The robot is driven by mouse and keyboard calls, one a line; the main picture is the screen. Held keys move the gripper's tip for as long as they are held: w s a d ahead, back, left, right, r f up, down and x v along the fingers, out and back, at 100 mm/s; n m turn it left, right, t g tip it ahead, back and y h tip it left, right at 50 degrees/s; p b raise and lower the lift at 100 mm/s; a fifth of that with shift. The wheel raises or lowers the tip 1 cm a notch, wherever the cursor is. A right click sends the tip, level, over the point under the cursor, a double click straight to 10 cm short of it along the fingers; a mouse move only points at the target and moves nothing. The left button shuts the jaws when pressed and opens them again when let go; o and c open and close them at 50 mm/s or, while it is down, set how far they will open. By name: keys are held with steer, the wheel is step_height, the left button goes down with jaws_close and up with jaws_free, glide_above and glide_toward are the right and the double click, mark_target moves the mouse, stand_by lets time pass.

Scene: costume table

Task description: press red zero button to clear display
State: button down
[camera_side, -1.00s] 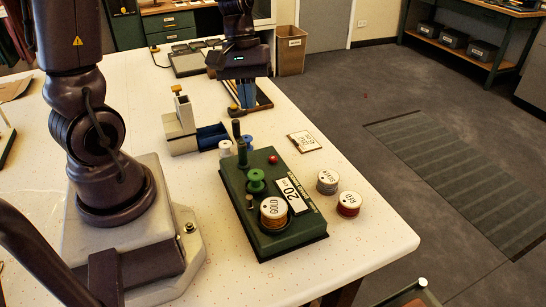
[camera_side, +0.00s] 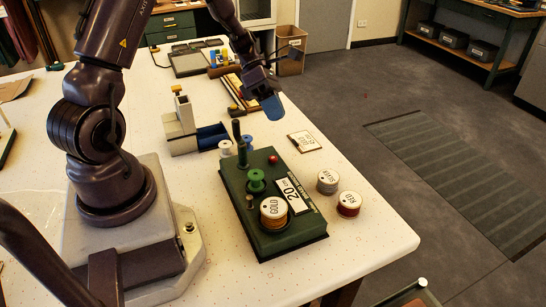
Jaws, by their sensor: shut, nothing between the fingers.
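A dark green device (camera_side: 236,196) stands on the white table. Its small red button (camera_side: 272,159) is on the top near the far right corner, with nothing over it in the picture. A white display panel (camera_side: 293,195) reading 20 is on its right side. A spool labelled GOLD (camera_side: 273,211) sits on its near end. A green knob (camera_side: 256,181) and a dark green post (camera_side: 237,132) are also on top. My gripper (camera_side: 274,112) is in the air beyond the device, above the red button in the picture. Its fingers are shut and hold nothing.
Spools labelled SILVER (camera_side: 328,181) and RED (camera_side: 348,204) stand right of the device. A GOLD card (camera_side: 304,141) lies behind them. A grey stand (camera_side: 179,132), a blue block (camera_side: 211,136) and white-and-blue spools (camera_side: 245,142) are at the back left. The table's front right is clear.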

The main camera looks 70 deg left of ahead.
mark_target(274, 156)
steer(key=shift+f, duration=0.1)
steer(key=shift+f, duration=4.35)
steer(key=shift+f, duration=0.15)
steer(key=shift+f, duration=0.25)
steer(key=shift+f, duration=0.45)
steer(key=shift+r, duration=0.9)
